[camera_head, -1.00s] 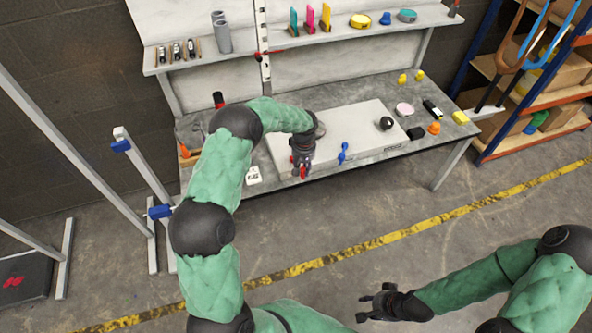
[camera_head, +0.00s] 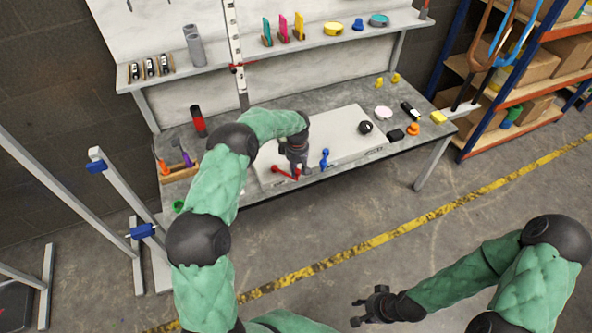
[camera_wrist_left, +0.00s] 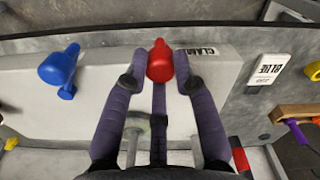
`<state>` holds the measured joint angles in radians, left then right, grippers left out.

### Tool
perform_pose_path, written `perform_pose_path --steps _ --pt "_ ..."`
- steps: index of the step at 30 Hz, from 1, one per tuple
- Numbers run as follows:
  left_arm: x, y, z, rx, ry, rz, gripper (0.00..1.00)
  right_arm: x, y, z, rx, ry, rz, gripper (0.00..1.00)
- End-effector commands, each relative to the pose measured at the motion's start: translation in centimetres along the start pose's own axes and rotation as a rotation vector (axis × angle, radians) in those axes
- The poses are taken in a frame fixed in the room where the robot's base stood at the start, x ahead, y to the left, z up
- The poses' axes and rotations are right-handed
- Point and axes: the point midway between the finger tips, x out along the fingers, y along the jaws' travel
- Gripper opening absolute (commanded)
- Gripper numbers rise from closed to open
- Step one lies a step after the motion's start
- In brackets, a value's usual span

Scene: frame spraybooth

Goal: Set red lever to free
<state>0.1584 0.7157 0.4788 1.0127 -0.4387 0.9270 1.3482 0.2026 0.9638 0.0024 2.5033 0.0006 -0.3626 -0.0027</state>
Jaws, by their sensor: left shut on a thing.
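The red lever (camera_head: 283,173) is at the front edge of the pale panel (camera_head: 345,130) on the workbench. Its red knob (camera_wrist_left: 160,62) sits between the two fingertips in the left wrist view. My left gripper (camera_head: 297,172) is shut on this knob, and the gripper hides part of the lever in the head view. A blue lever (camera_head: 324,158) stands just to the right; it also shows in the left wrist view (camera_wrist_left: 60,68). My right gripper (camera_head: 364,306) is open and empty over the floor, away from the bench.
A white card (camera_wrist_left: 270,70) reading "BLUE" and a wooden tool holder (camera_wrist_left: 294,112) lie beside the panel in the left wrist view. A round black knob (camera_head: 365,127) and small items occupy the bench's right part. The floor before the bench is clear.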

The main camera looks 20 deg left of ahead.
Motion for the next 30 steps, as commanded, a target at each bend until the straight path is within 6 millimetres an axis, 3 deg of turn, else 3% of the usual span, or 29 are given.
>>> perform_pose_path --steps 11,12,14,25,30 --pt "0.0 0.1 0.0 -0.007 -0.001 0.004 0.00 0.0 0.0 0.0 0.000 0.000 0.000 0.40" --pt "0.0 0.2 0.0 -0.007 -0.001 0.004 0.33 0.0 0.0 0.0 0.000 0.000 0.000 0.40" --pt "0.0 0.2 0.0 -0.007 -0.001 0.004 0.50 0.0 0.0 0.0 0.000 0.000 0.000 0.40" --pt "-0.2 0.1 0.0 -0.006 0.000 0.003 0.52 0.0 0.0 0.0 0.000 0.000 0.000 0.40" --pt "-1.8 0.2 0.0 -0.005 0.001 0.006 0.52 0.0 0.0 0.0 0.000 0.000 0.000 0.40"
